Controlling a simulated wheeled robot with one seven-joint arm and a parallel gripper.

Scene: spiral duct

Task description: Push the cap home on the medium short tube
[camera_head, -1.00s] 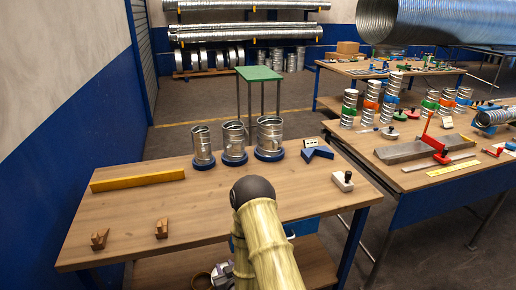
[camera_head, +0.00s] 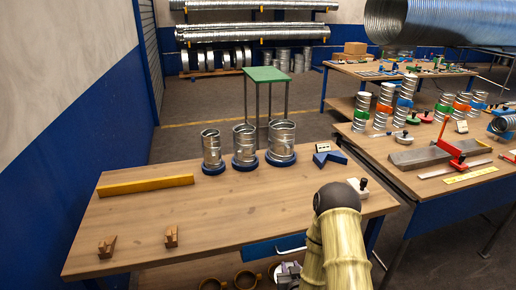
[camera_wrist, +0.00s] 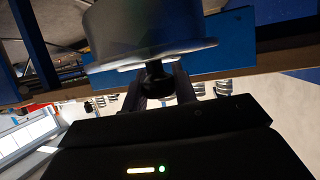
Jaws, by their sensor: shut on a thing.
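Three short metal tubes of rising size stand upright in blue round bases on the near bench; the middle one (camera_head: 244,143) is the medium. In the wrist view my gripper (camera_wrist: 158,88) is shut on the black knob of a dark grey round cap (camera_wrist: 150,30). The cap fills the top middle of that view, apart from any tube there.
A yellow bar (camera_head: 146,185), two wooden blocks (camera_head: 171,236), a blue angled piece (camera_head: 330,158) and a small white block with a black knob (camera_head: 358,186) lie on the near bench. Brown rings (camera_head: 246,280) sit below it. The bench's middle is clear.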

